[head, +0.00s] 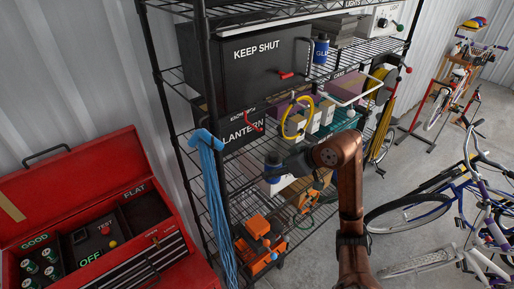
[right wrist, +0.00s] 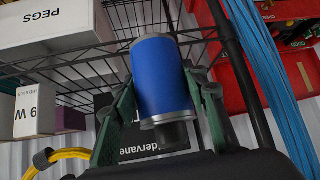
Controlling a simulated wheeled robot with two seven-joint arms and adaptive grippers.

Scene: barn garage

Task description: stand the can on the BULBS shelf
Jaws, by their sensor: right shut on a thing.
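My right gripper (head: 272,168) is on the brown arm, at the front of the black wire rack around its middle levels. In the right wrist view its green fingers (right wrist: 160,108) are shut on a blue can (right wrist: 162,76) with silver rims and a dark round part at its lower end. In the head view only a small blue patch of the can (head: 272,179) shows below the gripper. Wire shelving shows behind the can in the wrist view; I cannot tell whether they touch. I cannot read a BULBS label. My left gripper is not in view.
A blue GLUE can (head: 321,50) stands beside the KEEP SHUT box (head: 255,70). A yellow hose (head: 287,122) and blue cords (head: 213,190) hang at the rack. A PEGS box (right wrist: 42,22) is near the gripper. A red toolbox (head: 80,165) is left; bicycles (head: 420,205) are right.

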